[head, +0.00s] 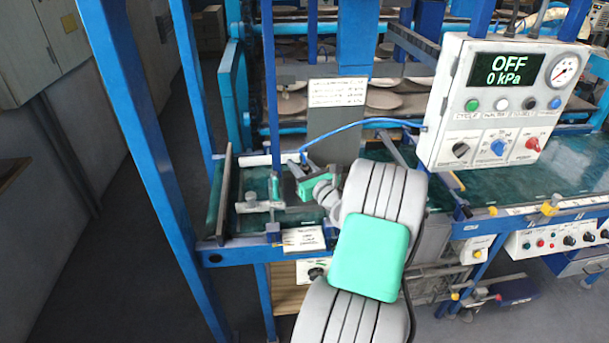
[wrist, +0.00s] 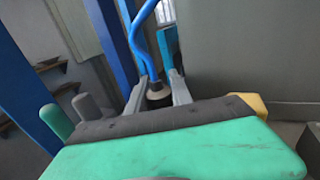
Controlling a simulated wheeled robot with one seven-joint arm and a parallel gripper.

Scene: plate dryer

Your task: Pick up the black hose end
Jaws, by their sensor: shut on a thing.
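My gripper (wrist: 158,88) is shut on the black hose end (wrist: 156,84), which sits between the two grey fingers in the wrist view. A pale round piece shows at its near side, and the blue hose (wrist: 140,45) runs up from it. In the head view my gripper (head: 304,166) is above the left end of the green bench. There the blue hose (head: 365,123) runs from the fingers right to the control box (head: 495,105). The hose end itself is too small to make out in the head view.
The control box display reads OFF, 0 kPa. A grey panel with a paper label (head: 338,92) stands just behind my gripper. A metal clamp-like fixture (head: 262,203) sits on the green bench (head: 257,180) to the left. Blue frame posts (head: 150,150) stand further left. Racks of plates (head: 383,98) are behind.

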